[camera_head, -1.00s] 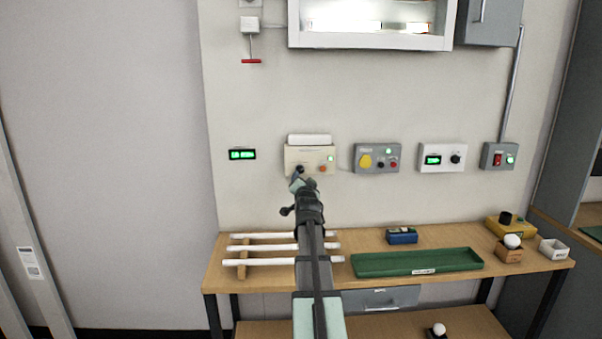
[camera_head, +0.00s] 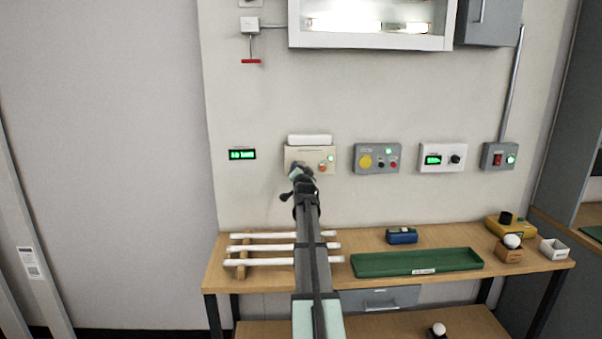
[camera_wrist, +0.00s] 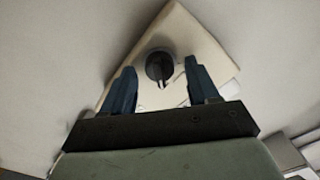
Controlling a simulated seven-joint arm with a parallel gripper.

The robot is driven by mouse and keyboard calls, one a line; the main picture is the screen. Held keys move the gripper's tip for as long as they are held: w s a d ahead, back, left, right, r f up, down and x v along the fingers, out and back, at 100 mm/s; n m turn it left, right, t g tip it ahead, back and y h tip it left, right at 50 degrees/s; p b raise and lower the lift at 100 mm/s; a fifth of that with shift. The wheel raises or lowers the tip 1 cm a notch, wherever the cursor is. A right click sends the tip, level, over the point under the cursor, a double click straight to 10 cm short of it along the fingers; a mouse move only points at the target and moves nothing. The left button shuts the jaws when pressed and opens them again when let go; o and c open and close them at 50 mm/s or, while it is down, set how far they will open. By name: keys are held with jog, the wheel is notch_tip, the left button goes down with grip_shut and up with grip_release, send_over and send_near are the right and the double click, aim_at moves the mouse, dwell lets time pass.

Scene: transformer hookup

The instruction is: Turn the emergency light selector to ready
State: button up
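The emergency light unit is a cream box (camera_head: 311,153) on the wall with a white lamp bar (camera_head: 309,139) on top, a green light and an orange button on its right side. In the wrist view its cream face (camera_wrist: 193,40) appears tilted. The selector is a round black knob (camera_wrist: 159,66) with a raised grip bar. My gripper (camera_wrist: 160,85) is open, with one dark blue finger on each side of the knob and a gap to both. In the head view my gripper (camera_head: 300,172) covers the box's lower left, hiding the knob.
To the right on the wall are a grey box with a yellow button (camera_head: 377,158), a white display box (camera_head: 442,158) and a grey switch box (camera_head: 499,156). Below, the bench holds white tubes (camera_head: 282,261) and a green tray (camera_head: 417,263). The wall left is mostly clear.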

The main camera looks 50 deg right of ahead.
jog(key=c, duration=1)
jog(key=shift+n, duration=0.4)
jog(key=shift+w+a+n, duration=0.1)
jog(key=shift+n, duration=3.4)
jog(key=o, duration=1)
